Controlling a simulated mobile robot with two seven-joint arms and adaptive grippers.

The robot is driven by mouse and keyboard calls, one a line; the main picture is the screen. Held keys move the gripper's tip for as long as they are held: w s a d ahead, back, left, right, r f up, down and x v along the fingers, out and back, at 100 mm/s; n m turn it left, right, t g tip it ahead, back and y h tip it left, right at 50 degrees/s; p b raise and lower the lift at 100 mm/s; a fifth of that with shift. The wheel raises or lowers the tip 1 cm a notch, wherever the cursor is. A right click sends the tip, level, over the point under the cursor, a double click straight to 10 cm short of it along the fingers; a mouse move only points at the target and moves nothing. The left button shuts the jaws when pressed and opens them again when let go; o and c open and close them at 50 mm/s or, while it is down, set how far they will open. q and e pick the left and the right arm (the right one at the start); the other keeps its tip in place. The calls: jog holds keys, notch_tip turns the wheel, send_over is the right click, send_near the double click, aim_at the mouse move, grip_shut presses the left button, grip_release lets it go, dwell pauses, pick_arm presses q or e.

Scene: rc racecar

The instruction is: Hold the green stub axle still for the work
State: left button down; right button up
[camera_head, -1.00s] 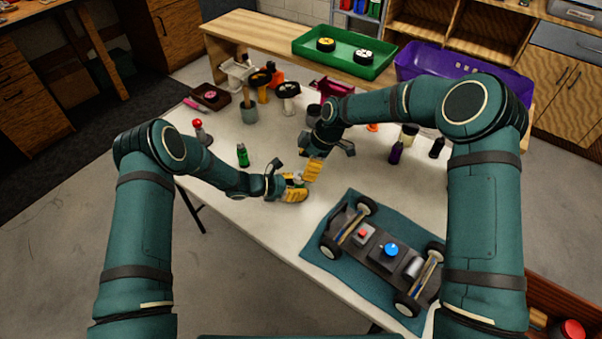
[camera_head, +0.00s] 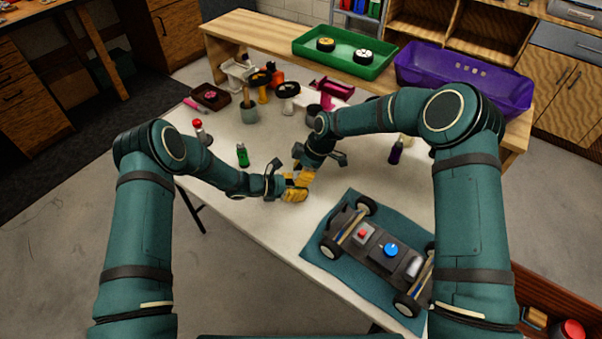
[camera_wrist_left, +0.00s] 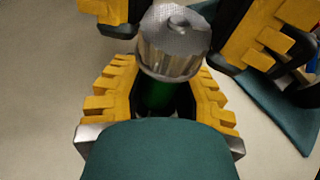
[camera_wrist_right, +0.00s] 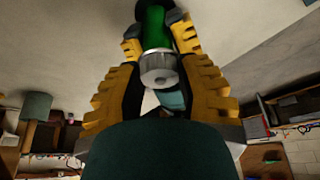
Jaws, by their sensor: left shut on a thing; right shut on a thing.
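The green stub axle is a green cylinder (camera_wrist_left: 155,97) in the left wrist view, between the yellow fingers of my left gripper (camera_wrist_left: 160,95), which is shut on it. A silver knurled piece (camera_wrist_left: 173,45) sits at its end. In the right wrist view, the green cylinder (camera_wrist_right: 155,28) is at the top with the silver piece (camera_wrist_right: 158,66) below it. My right gripper (camera_wrist_right: 160,72) is shut around the silver piece. In the head view, my left gripper (camera_head: 293,193) and right gripper (camera_head: 303,177) meet above the table, and their fingers hide the axle.
The car chassis (camera_head: 374,252) lies on a teal mat (camera_head: 345,279) at the right front of the white table (camera_head: 262,212). A green bottle (camera_head: 242,155) and a red-topped bottle (camera_head: 199,130) stand to the left. A green tray (camera_head: 343,64) and a purple bin (camera_head: 480,88) are behind.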

jog(key=shift+m, duration=0.4)
grip_shut()
jog(key=m+t, duration=0.1)
jog(key=m, duration=0.1)
jog(key=m+t, duration=0.1)
jog(key=m, duration=0.1)
jog(key=shift+s+m+h, duration=0.15)
jog(key=shift+m+h, duration=0.15)
jog(key=shift+m, duration=0.1)
jog(key=shift+s+f+m+t+h, duration=0.1)
jog(key=shift+m+t+h, duration=0.25)
jog(key=shift+m, duration=0.9)
jog(key=shift+m+t+h, duration=0.25)
jog(key=shift+m+t, duration=0.2)
jog(key=shift+m, duration=0.8)
jog(key=o, duration=1.2)
grip_release()
jog(key=shift+a, duration=0.1)
